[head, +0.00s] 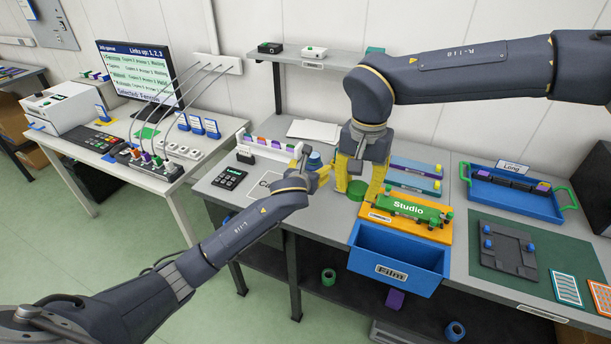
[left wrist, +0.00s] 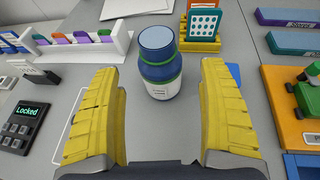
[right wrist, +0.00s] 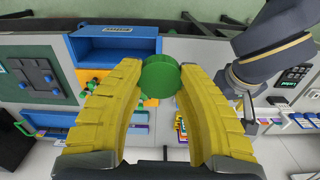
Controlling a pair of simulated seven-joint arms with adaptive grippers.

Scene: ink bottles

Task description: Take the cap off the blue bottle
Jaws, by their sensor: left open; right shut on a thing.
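In the head view the bottle (head: 314,160) is partly hidden by my left gripper (head: 311,167). My left gripper is open and empty, its fingers pointing toward the bottle, which shows between and beyond them in the left wrist view. My right gripper (head: 357,187) points down and is shut on a green round thing (right wrist: 160,76).
Right of the grippers are an orange "Studio" board (head: 433,230) and an open blue "Film" drawer (head: 375,252). A white rack (head: 265,150) stands behind the bottle to the left, with a keypad (head: 229,178) nearby. A blue tray (head: 540,207) lies far right. My arms are close together.

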